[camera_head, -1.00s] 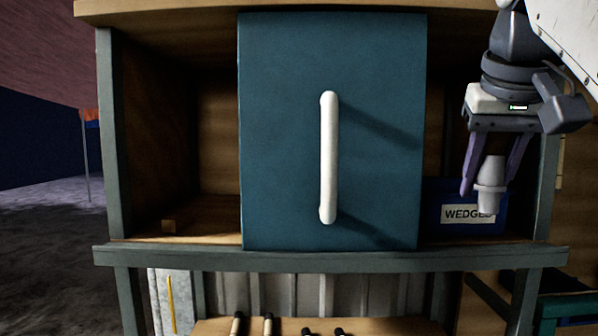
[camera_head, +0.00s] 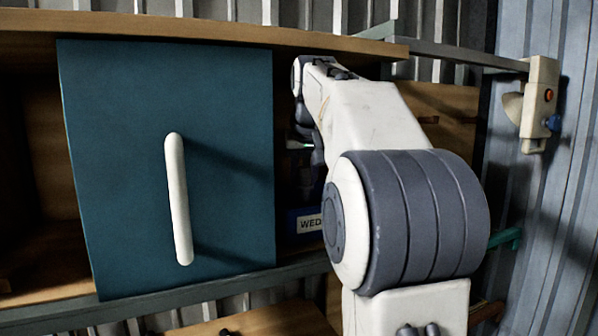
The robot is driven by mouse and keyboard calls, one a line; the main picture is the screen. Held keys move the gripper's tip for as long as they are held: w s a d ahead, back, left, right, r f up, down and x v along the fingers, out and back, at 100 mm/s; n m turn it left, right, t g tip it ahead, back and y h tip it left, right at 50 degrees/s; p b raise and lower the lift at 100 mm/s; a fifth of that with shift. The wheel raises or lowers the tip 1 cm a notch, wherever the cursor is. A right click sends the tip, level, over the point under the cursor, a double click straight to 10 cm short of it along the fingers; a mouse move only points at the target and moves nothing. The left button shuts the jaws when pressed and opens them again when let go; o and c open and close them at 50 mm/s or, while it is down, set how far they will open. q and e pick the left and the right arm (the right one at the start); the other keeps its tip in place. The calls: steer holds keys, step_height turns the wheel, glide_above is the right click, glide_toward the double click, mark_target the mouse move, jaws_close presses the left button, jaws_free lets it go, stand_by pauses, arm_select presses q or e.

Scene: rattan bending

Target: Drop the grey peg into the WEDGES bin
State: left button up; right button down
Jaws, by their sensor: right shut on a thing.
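The blue WEDGES bin (camera_head: 292,226) sits on the shelf just right of the teal panel. My right gripper (camera_head: 304,150) is inside the cabinet above the bin, mostly hidden behind my own arm links. Its small green light shows. The grey peg is hidden now; in the earlier view it is upright between the right gripper's fingers. I cannot tell exactly how the peg lines up with the bin opening. My left gripper is not in view.
A teal sliding panel (camera_head: 110,150) with a white vertical handle (camera_head: 178,200) covers the cabinet's middle, close to the left of my gripper. The cabinet's wooden top (camera_head: 190,30) runs above. A switch box (camera_head: 540,105) is mounted at the right.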

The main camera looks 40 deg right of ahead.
steer(key=shift+s+a+f, duration=0.1)
steer(key=shift+s, duration=0.05)
steer(key=c, duration=0.6)
jaws_free()
steer(key=shift+s+a+r+b, duration=0.15)
steer(key=shift+s+r+b, duration=0.1)
steer(key=shift+r+b, duration=0.25)
steer(key=s+a+b, duration=0.5)
steer(key=s, duration=0.5)
steer(key=shift+s+a+b, duration=0.25)
steer(key=shift+a+b, duration=0.1)
steer(key=shift+a, duration=0.05)
